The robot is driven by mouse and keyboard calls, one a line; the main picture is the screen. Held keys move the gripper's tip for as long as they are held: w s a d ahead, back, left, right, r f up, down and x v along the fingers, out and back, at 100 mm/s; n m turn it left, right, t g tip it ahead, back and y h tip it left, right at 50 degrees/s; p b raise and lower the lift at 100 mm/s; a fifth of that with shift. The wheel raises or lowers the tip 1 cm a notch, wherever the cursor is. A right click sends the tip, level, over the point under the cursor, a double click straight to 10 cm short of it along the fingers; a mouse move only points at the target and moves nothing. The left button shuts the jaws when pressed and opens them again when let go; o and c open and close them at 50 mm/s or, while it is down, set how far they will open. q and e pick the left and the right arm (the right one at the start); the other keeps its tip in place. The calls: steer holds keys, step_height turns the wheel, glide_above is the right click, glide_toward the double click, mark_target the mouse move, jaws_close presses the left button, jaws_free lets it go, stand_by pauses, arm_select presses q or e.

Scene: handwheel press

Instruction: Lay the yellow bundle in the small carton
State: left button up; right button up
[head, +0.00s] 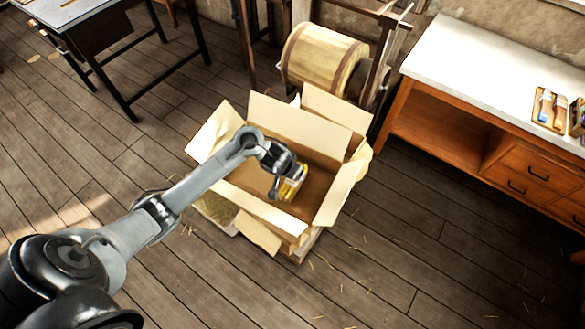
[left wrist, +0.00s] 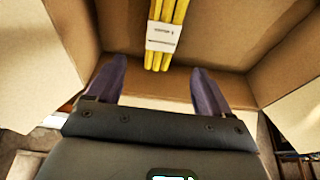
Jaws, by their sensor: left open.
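The yellow bundle (head: 293,188) shows inside the open carton (head: 237,212), just beyond my left gripper (head: 282,178). In the left wrist view the bundle (left wrist: 165,32) is several yellow rods with a white labelled band, and the carton's brown walls (left wrist: 215,35) surround it. My left gripper (left wrist: 160,85) points down into the carton. Its two dark fingers are spread apart, with nothing between their tips, and the bundle lies ahead of them. Whether the bundle rests fully on the carton floor is hard to tell. My right gripper is not in view.
The carton's flaps stand open around its mouth, close to my left arm. A wooden drum (head: 318,58) on a frame stands behind it. A white-topped cabinet (head: 490,70) is at the right and a dark table (head: 85,20) at upper left.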

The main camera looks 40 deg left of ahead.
arm_select(q)
steer(key=p+v, duration=0.2)
steer(key=v, duration=0.2)
steer(key=shift+s+r+p, duration=0.15)
steer(key=shift+r+p, duration=0.2)
steer(key=shift+p, duration=0.05)
